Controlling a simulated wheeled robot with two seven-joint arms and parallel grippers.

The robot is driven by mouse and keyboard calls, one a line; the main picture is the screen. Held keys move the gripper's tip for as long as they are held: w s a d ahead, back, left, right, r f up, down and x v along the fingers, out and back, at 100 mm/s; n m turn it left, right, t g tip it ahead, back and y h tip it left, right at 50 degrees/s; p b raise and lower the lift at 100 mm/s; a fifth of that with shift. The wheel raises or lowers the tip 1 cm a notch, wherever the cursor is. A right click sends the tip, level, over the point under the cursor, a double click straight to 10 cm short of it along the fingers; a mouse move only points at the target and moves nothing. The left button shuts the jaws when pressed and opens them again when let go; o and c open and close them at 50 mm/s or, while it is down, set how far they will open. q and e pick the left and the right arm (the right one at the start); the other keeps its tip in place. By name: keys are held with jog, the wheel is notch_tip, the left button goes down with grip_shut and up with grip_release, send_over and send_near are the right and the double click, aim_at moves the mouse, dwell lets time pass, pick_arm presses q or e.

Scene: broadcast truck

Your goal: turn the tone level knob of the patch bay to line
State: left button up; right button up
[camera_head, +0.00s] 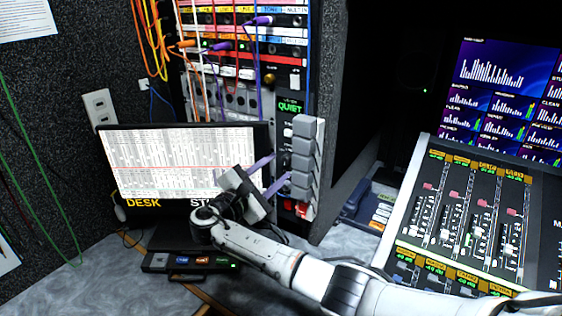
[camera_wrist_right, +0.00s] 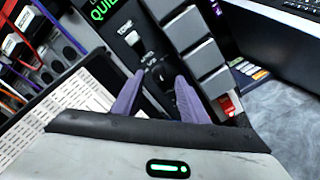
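The patch bay (camera_head: 236,100) is a rack of colored label strips, jacks and cables. Its narrow right-hand panel carries a green QUIET sign (camera_head: 290,107) and, in the right wrist view, a TONE label (camera_wrist_right: 125,29) above a light switch (camera_wrist_right: 132,38). Below the switch, a small dark knob with a light mark (camera_wrist_right: 162,75) shows between my fingertips; its setting is too small to read. My right gripper (camera_head: 274,170) has two purple fingers, apart, pointing at this panel. They also show in the right wrist view (camera_wrist_right: 160,76). I cannot tell whether they touch the knob. My left gripper is out of view.
A column of grey blocks (camera_head: 302,155) juts out just right of the fingers, with a red button (camera_head: 302,208) below. A monitor (camera_head: 185,165) stands behind my right gripper. A small button box (camera_head: 190,261) lies on the desk. A fader console (camera_head: 462,215) is at right.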

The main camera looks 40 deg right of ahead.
aim_at(285, 161)
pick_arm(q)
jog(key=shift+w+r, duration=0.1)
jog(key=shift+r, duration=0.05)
pick_arm(e)
jog(key=shift+x, duration=2.05)
jog(key=shift+a, duration=0.1)
grip_shut()
